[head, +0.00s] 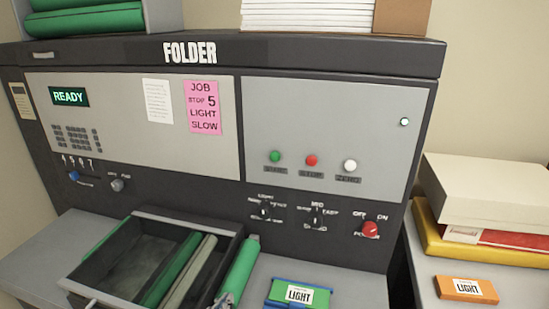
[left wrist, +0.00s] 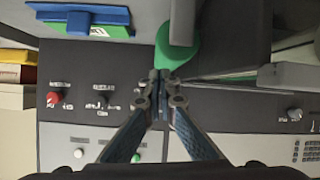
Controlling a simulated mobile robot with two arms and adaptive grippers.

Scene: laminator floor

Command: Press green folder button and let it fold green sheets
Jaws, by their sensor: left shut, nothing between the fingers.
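The folder machine (head: 340,90) shows READY on its display (head: 68,97). Its green button (head: 275,157) sits left of a red button (head: 311,160) and a white button (head: 349,165). In the left wrist view, turned upside down, the green button (left wrist: 136,157) shows beside a finger of my left gripper (left wrist: 163,74). The gripper is shut and empty, its tips pointing away from the button panel, near a green roll (left wrist: 178,55). In the head view only a bit of it (head: 226,298) shows at the bottom edge. Green sheets labelled LIGHT (head: 298,293) lie on the ledge. My right gripper is out of view.
A dark open tray (head: 120,285) with green and grey rolls stands before the machine. Knobs and a red power switch (head: 370,229) sit below the buttons. A pink job note (head: 202,107) hangs on the panel. Boxes (head: 485,190) and an orange pack (head: 466,290) lie at right.

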